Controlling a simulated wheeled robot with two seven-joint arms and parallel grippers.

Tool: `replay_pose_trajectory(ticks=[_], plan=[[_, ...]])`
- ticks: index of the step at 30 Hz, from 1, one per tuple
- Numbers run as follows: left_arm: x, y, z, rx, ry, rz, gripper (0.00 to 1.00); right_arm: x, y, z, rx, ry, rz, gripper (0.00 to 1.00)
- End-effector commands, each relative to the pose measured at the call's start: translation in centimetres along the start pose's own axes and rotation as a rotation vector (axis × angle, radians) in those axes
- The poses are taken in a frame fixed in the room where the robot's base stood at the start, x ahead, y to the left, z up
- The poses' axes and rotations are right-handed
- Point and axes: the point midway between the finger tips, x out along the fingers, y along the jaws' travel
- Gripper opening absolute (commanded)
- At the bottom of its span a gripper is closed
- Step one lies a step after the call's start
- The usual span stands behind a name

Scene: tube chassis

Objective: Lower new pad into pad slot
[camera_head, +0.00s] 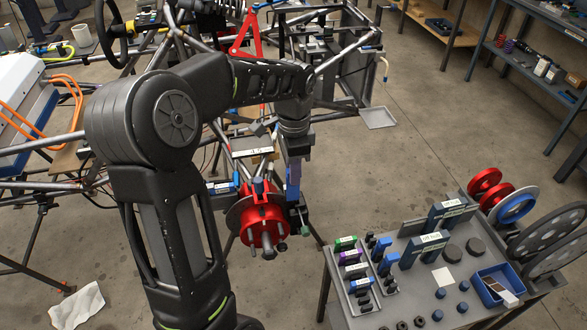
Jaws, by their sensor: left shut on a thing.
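My left gripper (295,160) is at the end of the arm that crosses the upper middle of the view. It points down and is shut on a slim blue-purple piece, which looks like the new pad (293,184). The piece hangs just right of the red brake hub (264,212) on the tube chassis. A dark part (301,214), perhaps the caliper, sits right below the piece. The pad slot itself is too small and hidden to make out, and I cannot tell whether the piece touches it. My right gripper is not in view.
A grey cart (345,302) at lower right holds labelled blocks (351,258), dark round pucks, a blue bin (497,285) and several discs. Shelving (530,68) lines the upper right. Chassis tubes crowd the left and top. Bare floor lies between chassis and shelving.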

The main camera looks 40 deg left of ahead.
Motion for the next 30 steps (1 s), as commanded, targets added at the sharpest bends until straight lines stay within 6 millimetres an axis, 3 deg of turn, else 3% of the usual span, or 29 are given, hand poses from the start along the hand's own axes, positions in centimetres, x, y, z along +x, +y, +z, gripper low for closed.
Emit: replay_pose_trajectory(ticks=[3,9,30], plan=[[1.3,0.0,0.0,0.0,0.0,0.0,0.0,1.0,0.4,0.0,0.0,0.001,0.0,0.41],[2.0,0.0,0.0,0.0,0.0,0.0,0.0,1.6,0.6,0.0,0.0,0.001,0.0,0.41],[2.0,0.0,0.0,0.0,0.001,-0.001,0.0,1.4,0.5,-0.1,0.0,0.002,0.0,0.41]])
